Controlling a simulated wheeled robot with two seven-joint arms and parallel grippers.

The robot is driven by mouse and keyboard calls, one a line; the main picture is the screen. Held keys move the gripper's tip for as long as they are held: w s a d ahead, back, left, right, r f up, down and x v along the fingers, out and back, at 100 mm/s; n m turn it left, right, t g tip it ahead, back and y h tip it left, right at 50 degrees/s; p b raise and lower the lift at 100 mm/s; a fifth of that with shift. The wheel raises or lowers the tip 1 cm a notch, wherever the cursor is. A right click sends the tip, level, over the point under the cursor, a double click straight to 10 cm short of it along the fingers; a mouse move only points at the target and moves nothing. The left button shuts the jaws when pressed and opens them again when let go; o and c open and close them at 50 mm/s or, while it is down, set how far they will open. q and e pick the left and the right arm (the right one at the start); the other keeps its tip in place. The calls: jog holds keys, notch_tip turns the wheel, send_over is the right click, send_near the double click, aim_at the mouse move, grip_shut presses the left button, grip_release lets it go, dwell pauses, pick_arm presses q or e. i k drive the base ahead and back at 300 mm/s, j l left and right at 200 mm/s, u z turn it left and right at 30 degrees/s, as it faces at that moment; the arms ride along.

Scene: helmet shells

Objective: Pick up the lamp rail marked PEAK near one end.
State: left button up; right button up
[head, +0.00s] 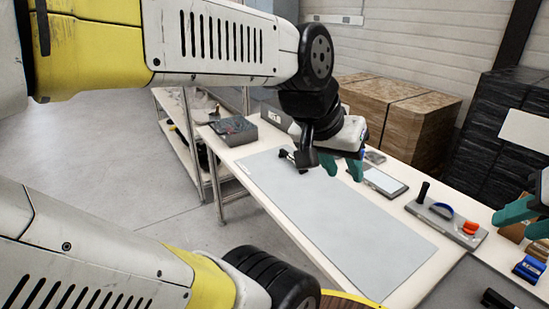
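I cannot make out a lamp rail or any PEAK marking in the head view. A small black item (287,155) lies at the far end of the grey mat (345,225), partly hidden by my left arm; I cannot tell what it is. My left gripper (342,168) hangs above the mat's far right edge, its teal fingers apart with nothing seen between them. My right gripper (523,219) is at the right edge, partly cut off. Its teal fingers are apart, near a brown block (514,231), and I see nothing clearly held.
Along the table's right side are a dark-framed flat panel (384,181) and a grey board (452,222) with black, blue and red pieces. A blue item (529,268) lies nearer. A grey box (234,130) stands far left. The mat's middle is clear.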

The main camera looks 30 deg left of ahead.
aim_at(283, 153)
jog(key=u, duration=0.9)
jog(key=k+u, duration=0.15)
jog(key=k+z, duration=0.25)
jog(key=z, duration=0.2)
jog(key=k+l+z, duration=0.15)
jog(key=z, duration=0.3)
jog(key=i+j, duration=0.15)
jog(key=j, duration=0.15)
jog(key=i+j+z, duration=0.1)
jog(key=j, duration=0.25)
jog(key=i+j, duration=0.2)
jog(key=i+j+z, duration=0.1)
jog(key=j, duration=0.35)
jog(key=i+j, duration=0.15)
jog(key=j, duration=0.2)
jog(key=i+j, duration=0.15)
jog(key=j, duration=0.2)
jog(key=i+j, duration=0.1)
jog(key=j, duration=0.2)
jog(key=i+j, duration=0.15)
jog(key=j, duration=0.2)
jog(key=i+j, duration=0.1)
jog(key=j, duration=0.2)
jog(key=i+j, duration=0.15)
jog(key=j, duration=0.2)
